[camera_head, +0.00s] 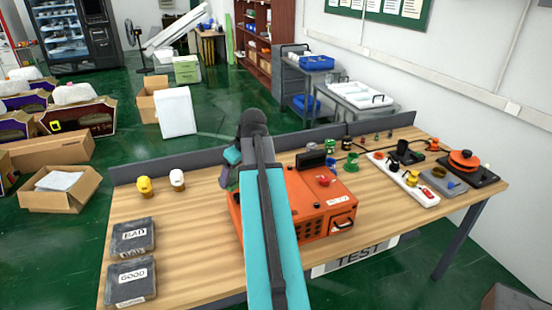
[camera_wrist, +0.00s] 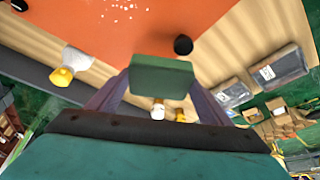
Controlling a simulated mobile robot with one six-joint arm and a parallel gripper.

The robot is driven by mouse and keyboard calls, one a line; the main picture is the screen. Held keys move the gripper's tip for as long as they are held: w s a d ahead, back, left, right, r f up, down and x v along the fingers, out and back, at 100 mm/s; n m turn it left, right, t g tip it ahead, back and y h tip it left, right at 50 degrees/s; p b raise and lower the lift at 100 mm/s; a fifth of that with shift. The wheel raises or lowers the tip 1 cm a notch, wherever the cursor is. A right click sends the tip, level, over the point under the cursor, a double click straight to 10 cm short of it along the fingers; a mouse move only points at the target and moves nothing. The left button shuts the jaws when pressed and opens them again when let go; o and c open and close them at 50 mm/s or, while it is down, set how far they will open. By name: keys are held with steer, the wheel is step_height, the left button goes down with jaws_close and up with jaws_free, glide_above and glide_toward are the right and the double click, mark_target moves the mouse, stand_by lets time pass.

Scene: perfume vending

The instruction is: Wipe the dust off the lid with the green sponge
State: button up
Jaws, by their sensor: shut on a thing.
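In the wrist view the green sponge (camera_wrist: 162,78) sits between the fingertips of my gripper (camera_wrist: 155,92), which is shut on it. Beyond it is a broad orange surface (camera_wrist: 205,18), which looks like the lid, with white specks of dust (camera_wrist: 125,10) near the top edge. The sponge appears above or beside this surface; I cannot tell whether it touches. In the head view the orange box (camera_head: 322,212) stands mid-table. My gripper (camera_head: 226,178) is at its left, largely hidden by my arm, and the sponge cannot be made out there.
A round black part (camera_wrist: 183,45) is close to the sponge. Yellow (camera_head: 144,185) and white (camera_head: 177,179) bottles stand on the table's left, behind the BAD tray (camera_head: 133,250) and GOOD tray (camera_head: 132,298). A white power strip (camera_head: 402,178) and small items crowd the right. Bare wood lies at left.

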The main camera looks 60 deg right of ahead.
steer(key=s+d+r+p, duration=0.2)
steer(key=s+d+r, duration=0.1)
steer(key=s+d, duration=0.6)
steer(key=shift+s+d+r, duration=0.15)
steer(key=shift+s+d, duration=0.05)
steer(key=shift+d, duration=0.65)
